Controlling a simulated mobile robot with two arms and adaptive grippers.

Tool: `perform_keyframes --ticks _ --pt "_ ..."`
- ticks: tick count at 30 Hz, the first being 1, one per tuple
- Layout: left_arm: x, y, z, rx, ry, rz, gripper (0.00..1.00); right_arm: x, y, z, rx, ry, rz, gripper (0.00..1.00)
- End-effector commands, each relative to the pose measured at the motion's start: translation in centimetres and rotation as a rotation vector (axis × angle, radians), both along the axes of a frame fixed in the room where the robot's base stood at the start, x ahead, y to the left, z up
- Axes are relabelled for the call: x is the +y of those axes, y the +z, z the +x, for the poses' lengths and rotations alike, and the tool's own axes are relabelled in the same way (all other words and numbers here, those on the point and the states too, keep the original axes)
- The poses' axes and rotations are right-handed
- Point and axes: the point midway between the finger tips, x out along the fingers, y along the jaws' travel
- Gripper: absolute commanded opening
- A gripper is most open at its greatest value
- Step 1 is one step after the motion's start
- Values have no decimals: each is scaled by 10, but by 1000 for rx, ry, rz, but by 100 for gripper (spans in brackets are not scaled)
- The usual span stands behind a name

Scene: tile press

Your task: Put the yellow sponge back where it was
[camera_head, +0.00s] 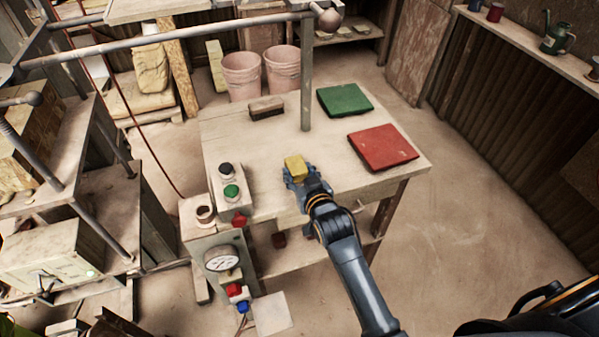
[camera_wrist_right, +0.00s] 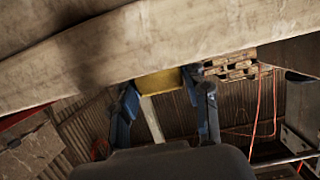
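The yellow sponge (camera_head: 295,165) shows at the tip of my right gripper (camera_head: 296,178), over the near part of the worktable (camera_head: 285,138) in the head view. In the right wrist view the sponge (camera_wrist_right: 160,82) fills the gap between the two blue fingers of the right gripper (camera_wrist_right: 162,86), which look closed on its sides. The pale table slab (camera_wrist_right: 110,45) crosses the upper part of that view, close to the sponge. I cannot tell whether the sponge touches the table. My left gripper is not in view.
A green tile (camera_head: 344,100), a red tile (camera_head: 383,148) and a brush (camera_head: 266,108) lie on the table. A metal post (camera_head: 307,85) stands at its far side. A button box (camera_head: 230,193) sits at its left. The table's middle is clear.

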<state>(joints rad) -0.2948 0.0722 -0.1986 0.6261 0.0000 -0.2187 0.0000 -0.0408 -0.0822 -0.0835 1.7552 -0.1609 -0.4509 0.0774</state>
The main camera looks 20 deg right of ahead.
Motion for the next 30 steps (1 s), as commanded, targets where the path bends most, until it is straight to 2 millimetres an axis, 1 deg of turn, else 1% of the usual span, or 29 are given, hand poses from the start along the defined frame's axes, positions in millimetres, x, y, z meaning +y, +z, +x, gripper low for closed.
perform_keyframes --ticks 1,3,11,15,17,20,27,30 --pt "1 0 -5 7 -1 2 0 0 0 0 1 0 0 56" --pt "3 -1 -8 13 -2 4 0 0 0 0 1 0 0 69" --pt "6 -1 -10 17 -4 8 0 0 0 0 0 0 0 69" --pt "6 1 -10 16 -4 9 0 0 5 -2 0 0 0 69" --pt "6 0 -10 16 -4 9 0 0 6 -8 0 0 0 69" --pt "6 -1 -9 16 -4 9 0 -1 10 -25 1 -1 1 69" --pt "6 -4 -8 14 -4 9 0 -3 25 -75 1 0 0 69" --pt "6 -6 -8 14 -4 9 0 -3 31 -92 2 0 0 69"
